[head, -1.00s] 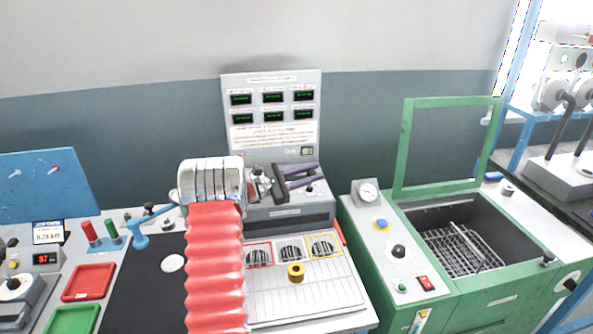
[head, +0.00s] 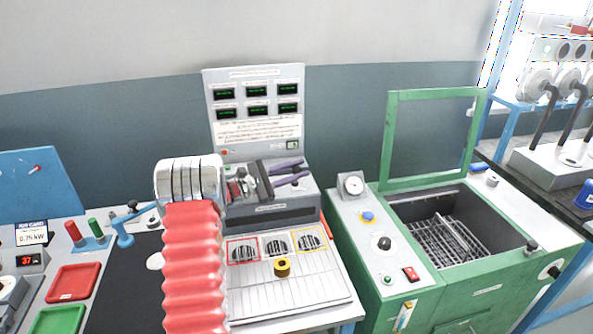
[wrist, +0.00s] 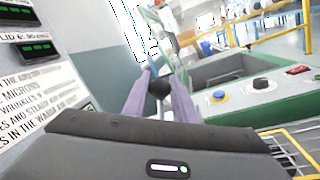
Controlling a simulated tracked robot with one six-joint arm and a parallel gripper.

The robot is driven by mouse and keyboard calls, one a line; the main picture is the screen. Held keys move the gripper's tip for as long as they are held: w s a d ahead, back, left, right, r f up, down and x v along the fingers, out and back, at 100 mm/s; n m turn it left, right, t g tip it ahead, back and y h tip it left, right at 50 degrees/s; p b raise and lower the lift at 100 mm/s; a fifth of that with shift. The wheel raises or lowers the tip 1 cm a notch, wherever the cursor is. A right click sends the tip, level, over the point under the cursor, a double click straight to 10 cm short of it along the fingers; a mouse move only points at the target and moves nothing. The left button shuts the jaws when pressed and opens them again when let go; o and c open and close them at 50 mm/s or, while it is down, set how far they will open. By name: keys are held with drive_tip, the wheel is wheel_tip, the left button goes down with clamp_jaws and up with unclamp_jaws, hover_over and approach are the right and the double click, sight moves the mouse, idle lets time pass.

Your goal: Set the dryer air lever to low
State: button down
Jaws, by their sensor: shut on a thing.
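My gripper (head: 290,173) has two purple fingers and reaches over the right part of a grey box-shaped unit (head: 270,212) below the display panel. In the wrist view the fingers close around a black ball knob (wrist: 160,88), likely the end of the air lever. The lever's shaft is mostly hidden behind my gripper's dark body, so I cannot read its setting. In the head view the knob is hard to make out between the fingers.
The display panel (head: 258,140) stands upright close behind my gripper. A green machine (head: 400,290) with a raised frame lid stands to the right. A slatted tray (head: 315,292) with a brass-coloured ring (head: 282,267) lies in front. The wall behind is bare.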

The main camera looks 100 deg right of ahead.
drive_tip(key=c, duration=1.4)
unclamp_jaws()
drive_tip(key=shift+c, duration=0.2)
drive_tip(key=shift+w, duration=0.15)
drive_tip(key=v, duration=1.3)
drive_tip(key=shift+w+a+f, duration=0.15)
drive_tip(key=shift+w+f, duration=0.05)
drive_tip(key=shift+w, duration=0.15)
